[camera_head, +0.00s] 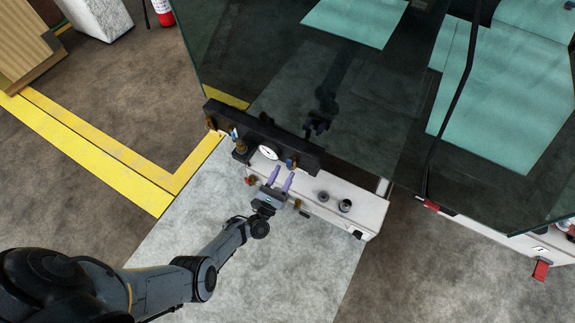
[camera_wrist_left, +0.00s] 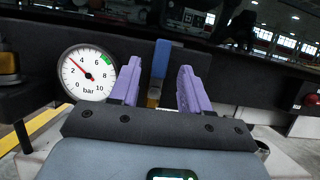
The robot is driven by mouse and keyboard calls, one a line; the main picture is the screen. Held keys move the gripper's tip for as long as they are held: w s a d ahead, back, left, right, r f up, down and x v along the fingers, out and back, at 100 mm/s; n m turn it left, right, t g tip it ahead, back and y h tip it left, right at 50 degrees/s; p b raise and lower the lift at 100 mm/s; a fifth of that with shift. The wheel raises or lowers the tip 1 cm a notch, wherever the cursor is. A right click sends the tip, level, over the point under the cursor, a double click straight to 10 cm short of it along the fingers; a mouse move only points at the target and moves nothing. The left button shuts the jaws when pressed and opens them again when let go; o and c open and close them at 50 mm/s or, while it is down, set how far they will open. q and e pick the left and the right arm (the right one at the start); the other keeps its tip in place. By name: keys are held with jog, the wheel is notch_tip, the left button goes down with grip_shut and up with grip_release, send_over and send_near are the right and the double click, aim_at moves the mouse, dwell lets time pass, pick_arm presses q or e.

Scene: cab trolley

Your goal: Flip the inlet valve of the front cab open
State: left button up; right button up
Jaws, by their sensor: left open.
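The front cab's glass box (camera_head: 300,70) has a black panel (camera_head: 222,112) along its lower edge. A blue valve handle (camera_head: 291,162) sits on this panel, right of a round white gauge (camera_head: 268,153). In the left wrist view the blue handle (camera_wrist_left: 161,58) stands upright above a brass body. My left gripper (camera_head: 281,180) has purple fingers, open and empty, pointing at the panel. In the left wrist view the handle appears between the fingers (camera_wrist_left: 160,88); contact cannot be told. A second valve with a blue part (camera_head: 235,134) is further left. My right gripper is not in view.
A white ledge (camera_head: 330,192) with dark round fittings runs below the panel. The gauge (camera_wrist_left: 88,73) is left of the fingers in the left wrist view. Another glass cab (camera_head: 500,130) stands at the right.

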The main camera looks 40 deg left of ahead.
pick_arm(q)
jog(key=v, duration=0.6)
dwell(0.3)
